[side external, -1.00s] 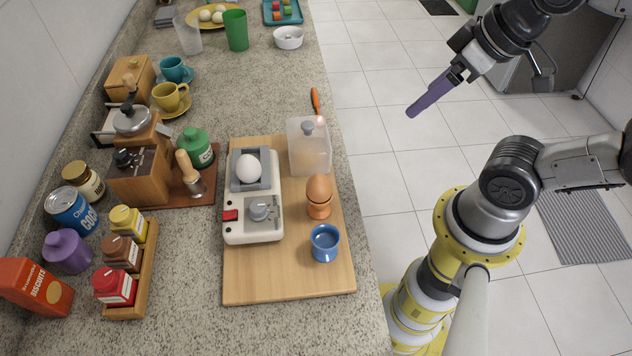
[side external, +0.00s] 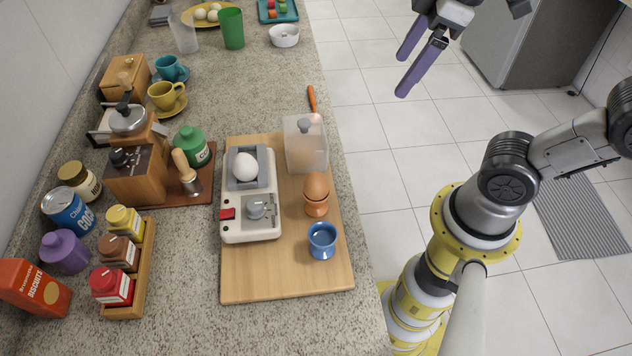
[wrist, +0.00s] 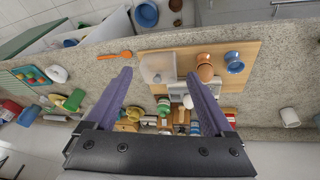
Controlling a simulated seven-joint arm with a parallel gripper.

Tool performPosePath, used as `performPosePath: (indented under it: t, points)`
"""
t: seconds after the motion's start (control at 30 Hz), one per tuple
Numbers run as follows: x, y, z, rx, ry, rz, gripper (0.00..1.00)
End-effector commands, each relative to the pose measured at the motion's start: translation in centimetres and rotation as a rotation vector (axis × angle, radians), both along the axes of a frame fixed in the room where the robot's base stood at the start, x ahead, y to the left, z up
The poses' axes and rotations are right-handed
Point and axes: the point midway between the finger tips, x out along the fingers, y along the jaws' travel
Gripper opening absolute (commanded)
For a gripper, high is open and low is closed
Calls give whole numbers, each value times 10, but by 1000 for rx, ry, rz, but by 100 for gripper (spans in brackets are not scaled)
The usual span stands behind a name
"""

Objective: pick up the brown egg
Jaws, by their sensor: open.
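The brown egg (side external: 316,186) sits upright in an orange egg cup (side external: 316,208) on the right part of the wooden board (side external: 270,284). In the wrist view the egg (wrist: 205,73) and its cup show above the right finger. My gripper (side external: 402,75) has two purple fingers spread apart with nothing between them. It hangs over the floor side of the counter, up and to the right of the egg in the side view. In the wrist view my gripper (wrist: 157,85) is open, with its fingers pointing toward the counter.
A clear lidded container (side external: 305,145) stands behind the egg, and an empty blue cup (side external: 322,240) in front. Left of it is a white egg cooker (side external: 250,222) with a white egg (side external: 244,167). Jars, a grinder and cups fill the counter's left.

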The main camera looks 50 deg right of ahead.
Motion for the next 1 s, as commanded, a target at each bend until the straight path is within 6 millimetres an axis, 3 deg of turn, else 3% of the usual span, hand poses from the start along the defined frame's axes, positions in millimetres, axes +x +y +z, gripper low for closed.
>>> performPosePath:
  t: [0.2, 0.43, 0.67, 1.0]
  points:
    - [48, 71, 8, -90, 175, 426, 87]
    - [63, 141, -14, -144, 282, 654, 87]
    - [57, 153, -33, -157, 306, 696, 87]
    - [56, 152, -93, -157, 307, 693, 87]
